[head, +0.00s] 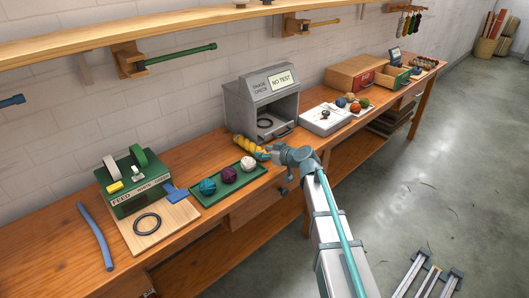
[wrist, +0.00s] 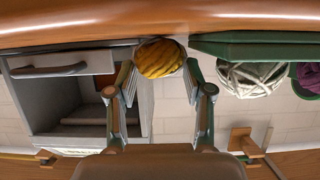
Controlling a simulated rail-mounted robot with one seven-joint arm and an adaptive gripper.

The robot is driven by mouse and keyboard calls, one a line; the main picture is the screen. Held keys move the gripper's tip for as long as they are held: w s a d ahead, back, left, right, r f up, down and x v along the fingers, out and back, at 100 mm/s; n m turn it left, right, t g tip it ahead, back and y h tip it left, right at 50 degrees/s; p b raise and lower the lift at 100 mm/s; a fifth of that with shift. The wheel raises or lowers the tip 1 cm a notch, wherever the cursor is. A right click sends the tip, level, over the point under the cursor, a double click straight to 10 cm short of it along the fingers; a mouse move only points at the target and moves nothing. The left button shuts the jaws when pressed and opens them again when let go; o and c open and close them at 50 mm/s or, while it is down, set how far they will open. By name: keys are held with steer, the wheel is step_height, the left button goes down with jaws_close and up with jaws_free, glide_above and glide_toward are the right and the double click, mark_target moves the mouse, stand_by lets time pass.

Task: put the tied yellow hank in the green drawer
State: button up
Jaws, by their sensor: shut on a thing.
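The tied yellow hank (head: 247,144) is a twisted yellow bundle between the green tray and the grey cabinet. In the wrist view the yellow hank (wrist: 160,58) sits between the two fingertips. My gripper (head: 264,153) reaches over the bench to its right end and is shut on it; the fingers also show in the wrist view (wrist: 159,82). I cannot tell whether the hank is clear of the bench top. The green drawer (head: 401,79) is in the wooden drawer box farther along the bench and appears pulled out, with its top open.
The grey cabinet (head: 245,103) stands behind the hank. A green tray (head: 213,198) holds teal, purple and white balls. A white scale (head: 324,125) and a tray of coloured balls (head: 352,112) lie before the drawer box, whose red drawer (head: 365,80) looks shut.

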steer(key=shift+f, duration=0.1)
steer(key=o, duration=1.2)
steer(key=shift+o, duration=0.2)
